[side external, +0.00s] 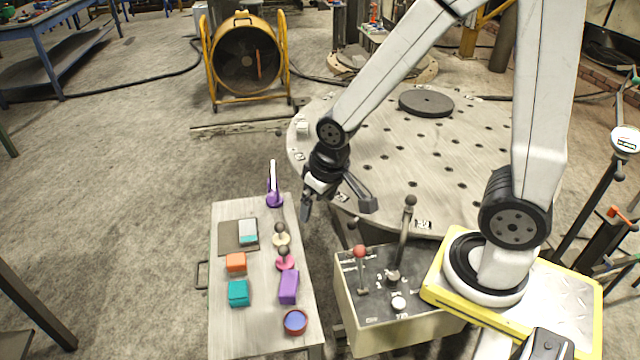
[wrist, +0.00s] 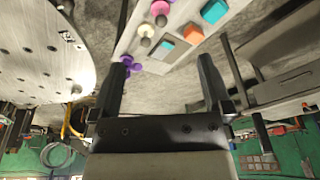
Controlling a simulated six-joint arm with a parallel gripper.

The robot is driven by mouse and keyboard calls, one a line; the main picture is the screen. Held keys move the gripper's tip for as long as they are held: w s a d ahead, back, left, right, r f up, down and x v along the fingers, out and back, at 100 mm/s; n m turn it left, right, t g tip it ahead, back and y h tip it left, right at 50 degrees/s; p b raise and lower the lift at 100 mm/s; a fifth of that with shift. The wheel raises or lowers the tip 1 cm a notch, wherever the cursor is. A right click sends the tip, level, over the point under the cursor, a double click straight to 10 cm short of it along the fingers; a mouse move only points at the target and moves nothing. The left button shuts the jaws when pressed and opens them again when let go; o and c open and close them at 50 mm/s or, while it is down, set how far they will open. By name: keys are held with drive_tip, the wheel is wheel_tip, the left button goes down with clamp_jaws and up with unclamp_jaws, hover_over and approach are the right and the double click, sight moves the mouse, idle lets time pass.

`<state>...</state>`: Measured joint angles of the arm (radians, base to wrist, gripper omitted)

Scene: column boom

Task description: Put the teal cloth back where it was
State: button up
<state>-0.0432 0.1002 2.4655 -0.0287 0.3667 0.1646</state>
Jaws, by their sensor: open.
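A teal folded cloth (side external: 238,292) lies on the left front part of the narrow light table (side external: 262,325), just in front of an orange block-like cloth (side external: 236,262). The teal cloth also shows at the top of the wrist view (wrist: 214,11). A grey-brown mat (side external: 229,237) behind the orange one bears a small item (side external: 248,231) with a teal and white top. My gripper (side external: 337,205) is open and empty, in the air near the table's right back edge, apart from the teal cloth. Its spread fingers (wrist: 163,62) show nothing between them.
Along the table's right side stand a purple holder (side external: 274,200), a cream knobbed piece (side external: 281,238), a pink knobbed piece (side external: 285,262), a purple block (side external: 289,287) and a red-rimmed blue bowl (side external: 295,322). A lever control box (side external: 385,325) and round perforated platform (side external: 380,160) stand to the right.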

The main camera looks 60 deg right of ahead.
drive_tip(key=shift+s+d+r+n, duration=0.15)
drive_tip(key=shift+s+d+n, duration=0.15)
drive_tip(key=shift+s, duration=0.4)
drive_tip(key=shift+s+d+r+n, duration=0.15)
drive_tip(key=shift+s+d+n, duration=0.15)
drive_tip(key=shift+s, duration=0.35)
